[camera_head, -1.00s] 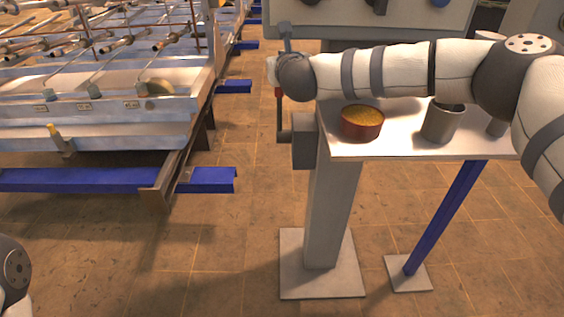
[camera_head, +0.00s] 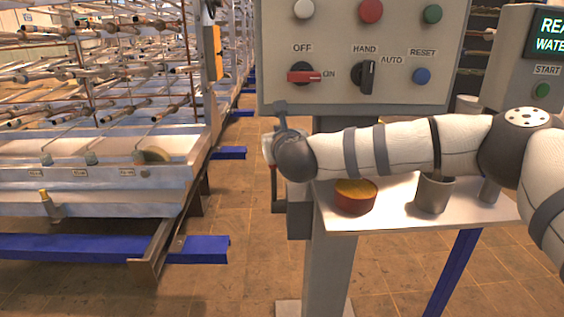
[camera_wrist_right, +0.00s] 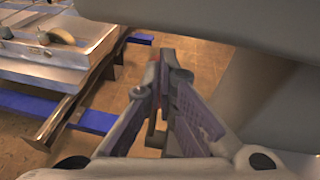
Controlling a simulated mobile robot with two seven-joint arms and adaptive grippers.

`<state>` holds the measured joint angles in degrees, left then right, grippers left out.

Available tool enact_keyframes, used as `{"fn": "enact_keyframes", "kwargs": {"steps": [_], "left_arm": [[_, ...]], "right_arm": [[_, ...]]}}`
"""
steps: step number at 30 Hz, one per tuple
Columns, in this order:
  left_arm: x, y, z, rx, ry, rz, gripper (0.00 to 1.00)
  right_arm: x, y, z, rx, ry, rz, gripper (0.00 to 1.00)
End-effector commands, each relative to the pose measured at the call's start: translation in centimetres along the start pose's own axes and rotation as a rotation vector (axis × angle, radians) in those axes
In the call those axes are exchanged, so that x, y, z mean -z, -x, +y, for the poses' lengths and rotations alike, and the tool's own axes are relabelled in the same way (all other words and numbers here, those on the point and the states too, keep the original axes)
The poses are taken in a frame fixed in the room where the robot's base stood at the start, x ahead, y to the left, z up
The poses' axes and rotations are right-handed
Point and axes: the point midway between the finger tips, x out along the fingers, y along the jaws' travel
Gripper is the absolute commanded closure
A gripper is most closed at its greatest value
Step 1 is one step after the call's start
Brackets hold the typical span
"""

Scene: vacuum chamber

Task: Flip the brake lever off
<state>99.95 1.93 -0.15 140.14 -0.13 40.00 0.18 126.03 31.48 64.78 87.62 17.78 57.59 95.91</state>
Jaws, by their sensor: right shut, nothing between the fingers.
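The brake lever (camera_head: 273,180) stands upright at the left side of the control post, with a red grip and a dark grey arm bent at the bottom toward a grey box (camera_head: 299,220). My right wrist covers its top in the head view. In the right wrist view my right gripper (camera_wrist_right: 166,62) is shut and empty. A sliver of the red grip (camera_wrist_right: 157,82) shows behind its fingers, and the lever's grey lower arm (camera_wrist_right: 155,136) shows below. I cannot tell whether the fingers touch the grip. My left gripper is out of view.
A control panel (camera_head: 440,95) with a red OFF/ON switch (camera_head: 304,76) stands above my right forearm. A red tin (camera_head: 355,200) and a grey cup (camera_head: 434,194) stand on the white shelf (camera_head: 400,217). A metal rack machine (camera_head: 70,180) is at left; floor between is clear.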

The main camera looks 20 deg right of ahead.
Motion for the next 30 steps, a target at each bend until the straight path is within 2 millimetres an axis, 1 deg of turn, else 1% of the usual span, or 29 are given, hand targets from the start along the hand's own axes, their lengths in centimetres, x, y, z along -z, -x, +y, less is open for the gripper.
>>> {"fn": "enact_keyframes", "kwargs": {"steps": [1,3,6,9,12,17,28,29,30], "left_arm": [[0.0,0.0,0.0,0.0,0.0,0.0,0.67],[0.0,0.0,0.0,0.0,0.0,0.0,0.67],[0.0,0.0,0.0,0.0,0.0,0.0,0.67],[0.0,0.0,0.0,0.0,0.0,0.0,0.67],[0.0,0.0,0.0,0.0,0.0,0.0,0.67],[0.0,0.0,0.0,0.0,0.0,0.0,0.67],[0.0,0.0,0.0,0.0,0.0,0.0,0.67],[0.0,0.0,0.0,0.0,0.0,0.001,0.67],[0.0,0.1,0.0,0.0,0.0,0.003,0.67]], "right_arm": [[-0.1,1.2,0.0,-0.004,0.0,-0.001,1.0],[-0.1,3.0,0.0,-0.003,0.0,-0.001,1.0],[-0.1,5.3,0.0,-0.003,0.0,-0.001,1.0],[-0.1,7.0,0.0,-0.002,0.0,-0.001,1.0],[0.0,8.2,0.0,-0.001,0.0,0.0,1.0],[-0.1,8.9,0.0,0.0,0.0,-0.001,1.0],[0.0,8.9,0.0,-0.001,0.001,0.0,1.0],[0.2,8.9,0.2,-0.004,0.01,0.002,1.0],[0.9,9.0,0.7,-0.018,0.044,0.011,1.0]]}}
